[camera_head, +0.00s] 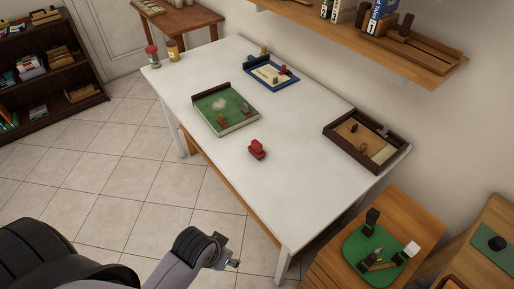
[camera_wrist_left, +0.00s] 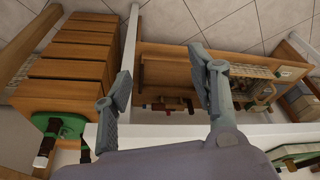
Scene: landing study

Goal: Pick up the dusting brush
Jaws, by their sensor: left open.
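I cannot single out the dusting brush with certainty. A green mat (camera_head: 351,243) on a wooden cabinet at the lower right holds several small items, including a black-and-white piece (camera_head: 408,251) and a small piece with a wooden part (camera_head: 377,266); these are too small to identify. My left gripper (camera_head: 226,251) is over the tiled floor, in front of the white table, apart from everything on it. In the left wrist view its two fingers (camera_wrist_left: 160,62) are spread with nothing held between them. My right gripper is not in view.
The white table (camera_head: 295,195) carries a green tray (camera_head: 235,127), a blue-rimmed tray (camera_head: 290,86), a brown tray (camera_head: 342,143), a red object (camera_head: 257,149) and two jars at its far end. A wall shelf (camera_head: 400,60) hangs above. Much of the tabletop is clear.

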